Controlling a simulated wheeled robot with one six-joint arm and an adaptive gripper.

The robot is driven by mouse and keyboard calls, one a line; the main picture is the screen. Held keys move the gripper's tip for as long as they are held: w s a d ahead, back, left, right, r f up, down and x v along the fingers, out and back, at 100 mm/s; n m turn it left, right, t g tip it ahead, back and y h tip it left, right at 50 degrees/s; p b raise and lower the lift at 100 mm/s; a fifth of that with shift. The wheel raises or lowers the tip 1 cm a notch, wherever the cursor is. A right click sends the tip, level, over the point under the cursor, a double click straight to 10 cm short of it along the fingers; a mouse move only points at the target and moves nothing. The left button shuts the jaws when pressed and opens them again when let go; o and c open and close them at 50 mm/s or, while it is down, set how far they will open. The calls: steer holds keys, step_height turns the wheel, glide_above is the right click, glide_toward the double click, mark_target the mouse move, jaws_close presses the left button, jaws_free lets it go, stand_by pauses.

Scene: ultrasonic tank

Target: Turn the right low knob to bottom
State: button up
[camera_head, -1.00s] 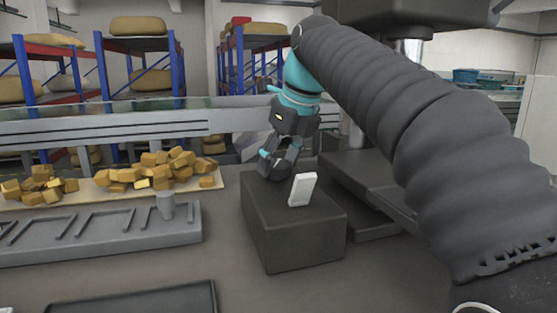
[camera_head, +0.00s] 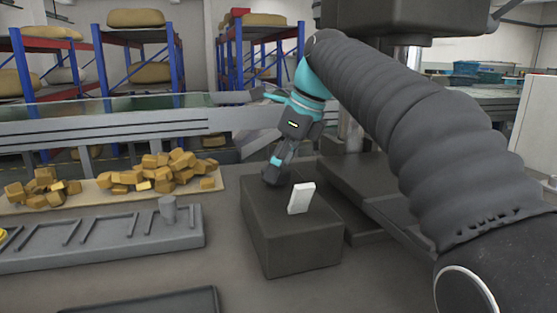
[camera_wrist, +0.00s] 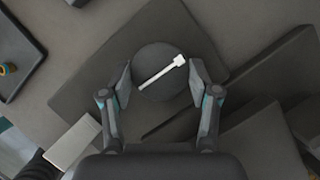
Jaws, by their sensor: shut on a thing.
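A dark grey box (camera_head: 292,245) stands on the counter in the head view. In the wrist view, a round dark knob (camera_wrist: 152,92) sits on the box's top face (camera_wrist: 120,45). The knob bears a white pointer mark (camera_wrist: 163,72), a thin bar running diagonally with its wider end at upper right. My gripper (camera_wrist: 160,76) has one finger at each side of the knob and is shut on it. In the head view my gripper (camera_head: 272,176) reaches down to the back of the box top, and the knob is hidden there.
A white upright piece (camera_head: 301,198) stands on the box close to my gripper. A grey tray (camera_head: 100,243) and yellow-brown chunks (camera_head: 130,178) lie left. A darker low block (camera_head: 365,190) is right of the box. Blue shelving (camera_head: 100,70) stands behind.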

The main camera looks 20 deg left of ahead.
steer(key=n+g, duration=0.1)
steer(key=n, duration=0.3)
steer(key=shift+w+n+g, duration=0.15)
steer(key=shift+n+g, duration=0.25)
stand_by(0.4)
steer(key=o, duration=1.2)
steer(key=shift+c, duration=0.2)
